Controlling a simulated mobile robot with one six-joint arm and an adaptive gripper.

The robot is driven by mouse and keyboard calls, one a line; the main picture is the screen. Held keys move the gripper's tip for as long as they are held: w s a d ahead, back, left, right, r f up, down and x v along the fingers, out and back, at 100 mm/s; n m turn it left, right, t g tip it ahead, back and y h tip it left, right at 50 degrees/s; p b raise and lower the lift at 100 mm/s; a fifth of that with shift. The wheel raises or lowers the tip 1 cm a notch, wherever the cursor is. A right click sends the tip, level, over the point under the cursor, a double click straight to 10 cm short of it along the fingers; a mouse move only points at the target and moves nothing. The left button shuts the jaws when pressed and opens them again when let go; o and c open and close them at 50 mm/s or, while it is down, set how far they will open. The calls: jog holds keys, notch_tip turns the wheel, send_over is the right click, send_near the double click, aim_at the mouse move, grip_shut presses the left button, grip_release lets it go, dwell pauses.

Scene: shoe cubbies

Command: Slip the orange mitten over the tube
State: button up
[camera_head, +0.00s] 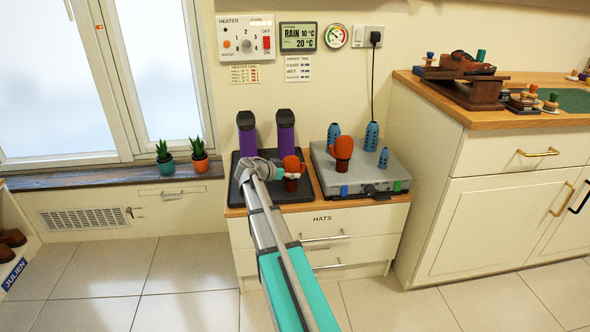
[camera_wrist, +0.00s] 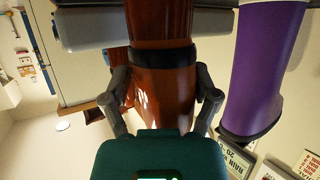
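One orange mitten (camera_head: 292,163) is at my gripper (camera_head: 279,171), over the right part of the black tray. Bare blue ribbed tubes stand on the heater: one behind (camera_head: 333,132), one taller (camera_head: 371,136) and one short (camera_head: 383,158) to the right.
Two purple boot-like items (camera_head: 246,133) stand at the back of the black tray (camera_head: 239,192); one looms close in the wrist view (camera_wrist: 262,65). The hats drawer cabinet (camera_head: 325,226) carries tray and heater. A wooden-topped cabinet (camera_head: 452,107) stands right. Potted cacti (camera_head: 198,155) are left.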

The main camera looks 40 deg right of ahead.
aim_at(291, 157)
jog(key=c, duration=0.6)
jog(key=shift+o, duration=0.2)
jog(key=shift+r, duration=0.1)
notch_tip(291, 157, up, 10)
jog(key=p, duration=1)
dwell(0.5)
jog(key=shift+s, duration=0.1)
